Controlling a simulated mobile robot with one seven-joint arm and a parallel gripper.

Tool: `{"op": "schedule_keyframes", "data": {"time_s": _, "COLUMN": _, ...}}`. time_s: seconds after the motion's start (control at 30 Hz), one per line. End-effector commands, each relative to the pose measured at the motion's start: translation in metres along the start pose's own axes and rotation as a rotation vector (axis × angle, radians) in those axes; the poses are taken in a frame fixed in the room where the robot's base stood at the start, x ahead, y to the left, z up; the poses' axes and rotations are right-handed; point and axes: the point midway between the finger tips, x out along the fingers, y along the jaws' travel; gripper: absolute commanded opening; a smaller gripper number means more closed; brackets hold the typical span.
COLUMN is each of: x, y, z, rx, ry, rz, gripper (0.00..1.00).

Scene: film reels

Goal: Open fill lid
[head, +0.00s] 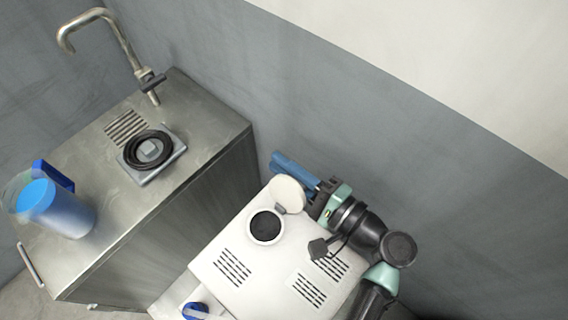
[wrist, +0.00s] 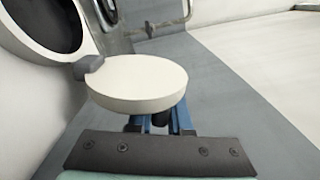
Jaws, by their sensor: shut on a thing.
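The fill lid (head: 288,193) is a round cream disc, swung up off the dark round fill opening (head: 266,227) on top of the white machine (head: 240,245). In the wrist view the lid (wrist: 138,82) hangs by a small grey hinge (wrist: 89,67) beside the dark opening (wrist: 45,22). My gripper (head: 280,162), with blue fingers, is at the lid's far side, shut on the lid. In the wrist view the lid hides most of the fingers and where they touch it.
A steel counter (head: 90,165) stands to the left with a tap (head: 120,50), a black coiled ring on a grey plate (head: 148,168) and a jug of blue liquid (head: 55,208). A blue knob (head: 195,311) is on the machine's front. The grey wall is close behind my gripper.

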Motion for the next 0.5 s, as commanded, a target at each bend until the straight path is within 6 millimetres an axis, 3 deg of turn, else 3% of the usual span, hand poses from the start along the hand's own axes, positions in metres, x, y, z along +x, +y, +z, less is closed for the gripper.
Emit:
{"op": "schedule_keyframes", "data": {"time_s": 0.33, "x": -0.0004, "y": 0.0004, "z": 0.0004, "rx": -0.008, "ry": 0.001, "rz": 0.001, "gripper": 0.00}}
{"op": "schedule_keyframes", "data": {"time_s": 0.5, "x": -0.0011, "y": -0.0014, "z": 0.0084, "rx": -0.141, "ry": 0.001, "rz": 0.001, "gripper": 0.00}}
